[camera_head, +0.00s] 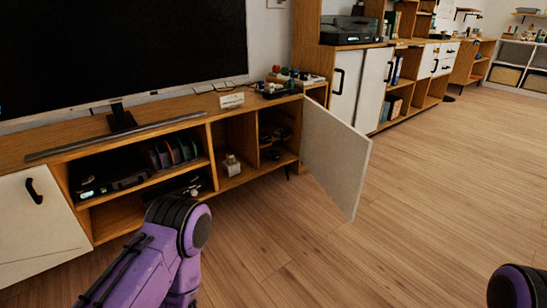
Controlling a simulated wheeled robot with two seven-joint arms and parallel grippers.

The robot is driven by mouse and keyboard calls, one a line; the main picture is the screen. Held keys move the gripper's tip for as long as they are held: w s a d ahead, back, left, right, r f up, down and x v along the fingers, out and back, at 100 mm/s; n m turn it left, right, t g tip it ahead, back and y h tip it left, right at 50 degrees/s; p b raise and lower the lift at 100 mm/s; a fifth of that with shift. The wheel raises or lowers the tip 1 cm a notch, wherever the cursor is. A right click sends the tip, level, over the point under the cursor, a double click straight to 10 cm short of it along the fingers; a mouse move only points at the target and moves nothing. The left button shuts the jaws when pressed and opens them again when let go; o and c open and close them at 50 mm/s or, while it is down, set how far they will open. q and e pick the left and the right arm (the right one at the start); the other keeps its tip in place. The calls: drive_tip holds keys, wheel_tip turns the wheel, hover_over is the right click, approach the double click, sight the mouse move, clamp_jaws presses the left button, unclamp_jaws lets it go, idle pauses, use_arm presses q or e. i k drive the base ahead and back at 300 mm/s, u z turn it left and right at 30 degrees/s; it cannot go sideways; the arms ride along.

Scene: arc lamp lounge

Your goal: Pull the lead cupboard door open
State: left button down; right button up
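A low wooden TV cupboard (160,116) runs along the wall at the left. A white door (335,158) at its right end stands open, swung out over the floor. I cannot tell from the picture whether this is the lead door. Another white door (38,220) with a black handle (33,191), at the cupboard's left end, looks shut. My purple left arm comes in at the bottom left, in front of the cupboard; its gripper is not in view. Only a small part of my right arm shows at the bottom right corner, and its gripper is out of view.
A large TV (120,45) and several small items stand on the cupboard top. Open shelves hold a black device (108,178) and upright discs or cases. A taller cabinet (345,85) with white doors stands behind the open door. The wooden floor (420,210) at the right is clear.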

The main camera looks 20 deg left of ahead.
sight(336, 153)
drive_tip(key=u, duration=0.35)
drive_tip(key=k, duration=0.55)
drive_tip(key=u, duration=0.85)
drive_tip(key=i, duration=1.05)
drive_tip(key=z, duration=0.85)
drive_tip(key=i, duration=0.7)
drive_tip(key=z, duration=0.85)
